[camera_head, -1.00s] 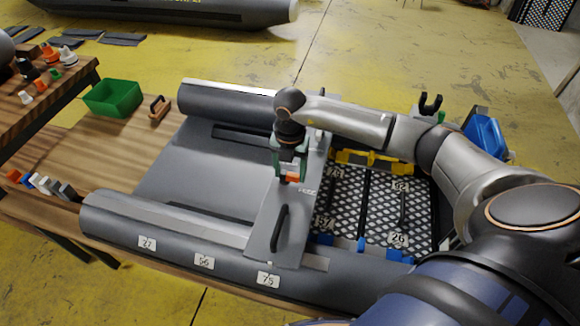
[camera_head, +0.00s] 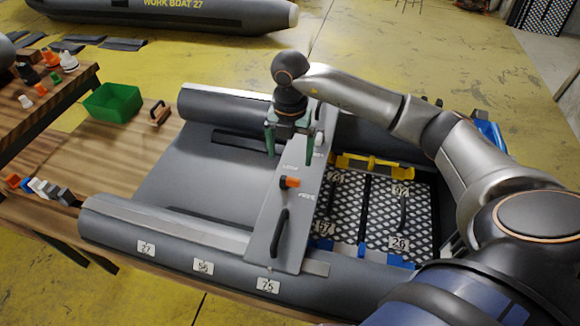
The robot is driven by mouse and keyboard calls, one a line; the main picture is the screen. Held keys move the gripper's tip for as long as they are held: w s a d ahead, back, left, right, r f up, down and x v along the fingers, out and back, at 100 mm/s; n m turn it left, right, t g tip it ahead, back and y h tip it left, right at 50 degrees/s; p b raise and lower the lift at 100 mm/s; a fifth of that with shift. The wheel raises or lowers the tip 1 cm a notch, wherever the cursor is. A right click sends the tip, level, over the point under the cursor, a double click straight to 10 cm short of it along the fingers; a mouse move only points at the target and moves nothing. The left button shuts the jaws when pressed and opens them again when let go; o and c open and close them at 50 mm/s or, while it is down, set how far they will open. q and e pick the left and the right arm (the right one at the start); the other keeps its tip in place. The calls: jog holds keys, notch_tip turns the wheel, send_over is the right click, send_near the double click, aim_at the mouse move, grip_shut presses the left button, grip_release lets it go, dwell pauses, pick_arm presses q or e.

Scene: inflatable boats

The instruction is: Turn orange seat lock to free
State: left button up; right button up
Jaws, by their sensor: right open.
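The orange seat lock (camera_head: 290,182) sits on the grey seat board (camera_head: 268,225) that lies across the inflatable boat. A label that seems to read LOCK is printed above it, and FREE is printed to its lower right. The orange handle lies roughly sideways; I cannot tell exactly which label it points to. My right gripper (camera_head: 290,152) is open and empty, with its green fingers apart. It is above the far part of the seat board, beyond the orange lock and apart from it. My left gripper is not in view.
A black handle (camera_head: 279,234) stands on the near part of the seat board. The boat's near tube (camera_head: 180,245) carries number tags. Black grid floor panels (camera_head: 388,215) and a yellow bar (camera_head: 370,166) lie to the right. A green bin (camera_head: 112,100) stands on the wooden table at left.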

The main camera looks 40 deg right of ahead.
notch_tip(320, 180, up, 4)
jog(key=shift+s+a+f, duration=0.1)
dwell(0.7)
